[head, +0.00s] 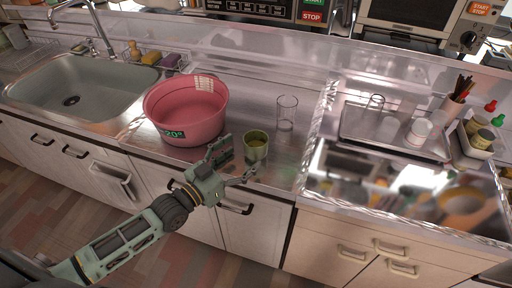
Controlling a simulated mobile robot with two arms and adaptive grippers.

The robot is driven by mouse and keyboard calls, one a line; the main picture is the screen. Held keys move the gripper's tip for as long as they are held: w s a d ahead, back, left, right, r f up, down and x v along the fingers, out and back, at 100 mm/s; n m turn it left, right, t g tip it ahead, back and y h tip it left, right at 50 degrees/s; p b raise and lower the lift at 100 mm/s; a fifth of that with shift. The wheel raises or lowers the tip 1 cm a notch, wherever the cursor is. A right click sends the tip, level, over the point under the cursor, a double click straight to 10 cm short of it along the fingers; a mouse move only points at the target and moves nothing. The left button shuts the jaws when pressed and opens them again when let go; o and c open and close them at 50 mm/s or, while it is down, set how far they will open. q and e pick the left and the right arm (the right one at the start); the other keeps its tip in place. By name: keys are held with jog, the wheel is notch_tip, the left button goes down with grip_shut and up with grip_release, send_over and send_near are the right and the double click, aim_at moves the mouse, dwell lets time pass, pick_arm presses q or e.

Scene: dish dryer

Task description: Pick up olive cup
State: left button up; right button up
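The olive cup (257,146) stands upright on the metal counter, close to its front edge, just right of the pink basin. My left gripper (240,159) reaches in from the lower left at the counter's front edge. Its fingers are spread apart, one beside the cup's left side and the other in front of its base. The gripper is open and empty, and I cannot tell whether a finger touches the cup. My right gripper is not in view.
A pink basin (187,110) stands left of the cup. A clear glass (287,112) stands behind it to the right. A sink (75,85) is at far left. A tray (352,122) with a white cup (419,131) is at right. Bare counter lies behind the cup.

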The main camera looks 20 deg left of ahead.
aim_at(256, 144)
pick_arm(q)
jog(key=shift+x, duration=1.25)
jog(key=x, duration=0.3)
jog(key=shift+w+d, duration=0.1)
jog(key=shift+w, duration=0.05)
jog(key=shift+w+d, duration=0.1)
jog(key=shift+w, duration=0.05)
jog(key=shift+c, duration=0.4)
jog(key=c, duration=1.3)
jog(key=shift+c, duration=0.4)
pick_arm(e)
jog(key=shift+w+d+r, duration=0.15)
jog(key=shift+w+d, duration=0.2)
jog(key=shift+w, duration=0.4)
pick_arm(q)
jog(key=shift+r, duration=0.2)
